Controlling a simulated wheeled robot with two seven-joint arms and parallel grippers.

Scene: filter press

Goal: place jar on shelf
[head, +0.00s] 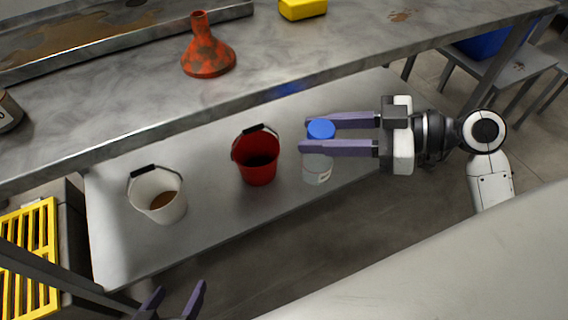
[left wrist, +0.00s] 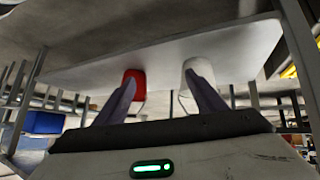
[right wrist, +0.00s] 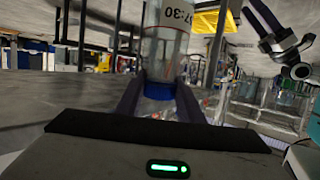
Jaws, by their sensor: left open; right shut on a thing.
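The jar (head: 317,169) is clear with a blue lid (head: 320,129) and a pale label. My right gripper (head: 306,134) is shut on it near the lid, and the jar hangs upright below the fingers. It also fills the space between the fingers in the right wrist view (right wrist: 165,50), with part of a printed number showing. The jar is over the right part of the grey lower shelf (head: 215,215); I cannot tell whether its base touches. My left gripper (head: 178,291) is open and empty at the bottom of the head view, in front of the shelf.
A red bucket (head: 258,172) stands left of the jar, and a white bucket (head: 160,205) stands further left. The metal table (head: 300,45) above carries an orange funnel-shaped vessel (head: 208,55) and a yellow block (head: 303,9). A yellow grate (head: 30,260) lies at left.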

